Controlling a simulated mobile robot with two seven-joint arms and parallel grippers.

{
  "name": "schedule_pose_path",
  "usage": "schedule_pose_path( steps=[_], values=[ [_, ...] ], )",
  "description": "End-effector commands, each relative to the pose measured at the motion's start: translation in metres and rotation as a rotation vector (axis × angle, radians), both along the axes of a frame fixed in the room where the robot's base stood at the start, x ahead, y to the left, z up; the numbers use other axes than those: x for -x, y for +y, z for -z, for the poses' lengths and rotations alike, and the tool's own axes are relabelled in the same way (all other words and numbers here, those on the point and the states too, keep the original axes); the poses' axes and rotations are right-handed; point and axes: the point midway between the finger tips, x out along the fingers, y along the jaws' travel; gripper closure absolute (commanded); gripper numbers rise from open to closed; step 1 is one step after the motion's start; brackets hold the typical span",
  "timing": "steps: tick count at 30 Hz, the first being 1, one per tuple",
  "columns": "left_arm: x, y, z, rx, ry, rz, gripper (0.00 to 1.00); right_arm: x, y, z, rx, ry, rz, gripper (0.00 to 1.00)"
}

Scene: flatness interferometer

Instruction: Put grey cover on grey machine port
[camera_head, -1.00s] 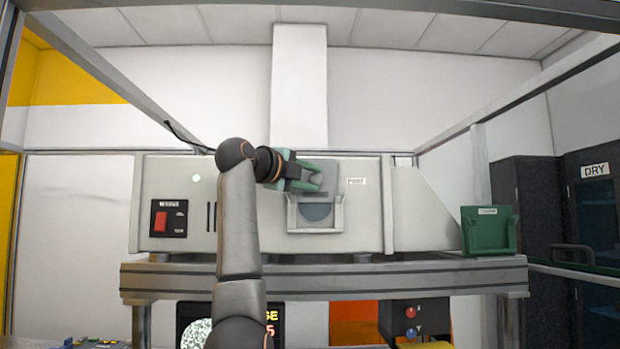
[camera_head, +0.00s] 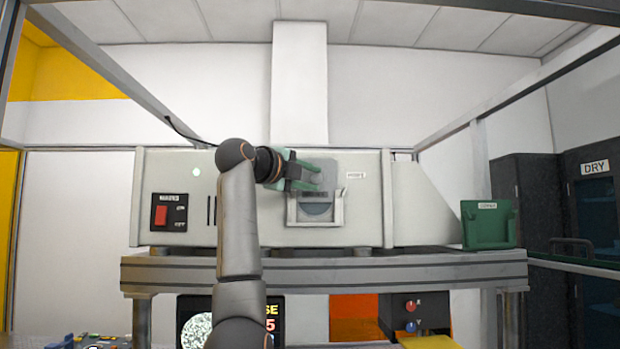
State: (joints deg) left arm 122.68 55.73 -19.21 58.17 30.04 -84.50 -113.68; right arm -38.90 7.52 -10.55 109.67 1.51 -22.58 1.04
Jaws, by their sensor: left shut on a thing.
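The grey machine (camera_head: 365,215) stands on a metal shelf. Its port (camera_head: 316,210) is a dark round opening in a pale frame on the front, left of a small label. My left gripper (camera_head: 308,178) is in front of the port's upper part, its green fingers shut on the grey cover (camera_head: 325,168). The cover is upright and overlaps the top of the port; the lower part of the opening still shows. I cannot tell whether the cover touches the frame. My right gripper is not in view.
A green holder (camera_head: 488,226) stands at the right end of the metal shelf (camera_head: 400,268). A red switch (camera_head: 161,215) is on the machine's left. Dark cabinets (camera_head: 535,200) stand at the right. A screen and a button box sit below the shelf.

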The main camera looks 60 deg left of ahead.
Motion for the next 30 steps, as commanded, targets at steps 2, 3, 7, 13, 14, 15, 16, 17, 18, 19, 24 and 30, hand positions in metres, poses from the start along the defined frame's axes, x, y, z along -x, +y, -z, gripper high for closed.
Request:
schedule_pose_path(
  steps=[2,3,7,13,14,15,16,17,18,19,24,30],
  values=[
    [0.000,0.000,0.002,0.000,-0.001,0.000,1.00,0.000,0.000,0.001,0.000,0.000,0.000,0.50],
    [0.000,0.000,0.002,0.000,-0.001,0.000,1.00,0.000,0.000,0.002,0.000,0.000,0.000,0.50],
    [0.000,0.000,0.004,0.000,-0.001,0.000,1.00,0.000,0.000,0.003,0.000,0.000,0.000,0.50],
    [0.000,0.000,0.007,0.000,-0.001,0.000,1.00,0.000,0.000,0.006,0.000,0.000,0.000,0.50],
    [0.000,0.000,0.007,0.000,-0.001,0.000,1.00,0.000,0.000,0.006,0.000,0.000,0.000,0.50],
    [0.000,0.000,0.008,0.000,-0.001,0.000,1.00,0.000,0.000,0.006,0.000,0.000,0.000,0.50],
    [0.000,0.000,0.008,0.000,-0.001,0.000,1.00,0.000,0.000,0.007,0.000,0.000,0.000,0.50],
    [0.000,0.000,0.009,0.000,-0.001,0.000,1.00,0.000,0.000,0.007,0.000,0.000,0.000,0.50],
    [0.000,0.000,0.009,0.000,-0.001,0.000,1.00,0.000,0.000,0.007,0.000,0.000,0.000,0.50],
    [0.000,0.000,0.010,0.000,-0.001,0.000,1.00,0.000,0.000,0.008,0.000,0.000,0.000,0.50],
    [0.000,0.000,0.012,0.000,-0.001,0.000,1.00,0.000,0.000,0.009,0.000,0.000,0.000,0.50],
    [0.000,0.000,0.015,0.000,-0.001,0.000,1.00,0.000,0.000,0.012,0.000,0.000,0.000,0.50]
  ],
)
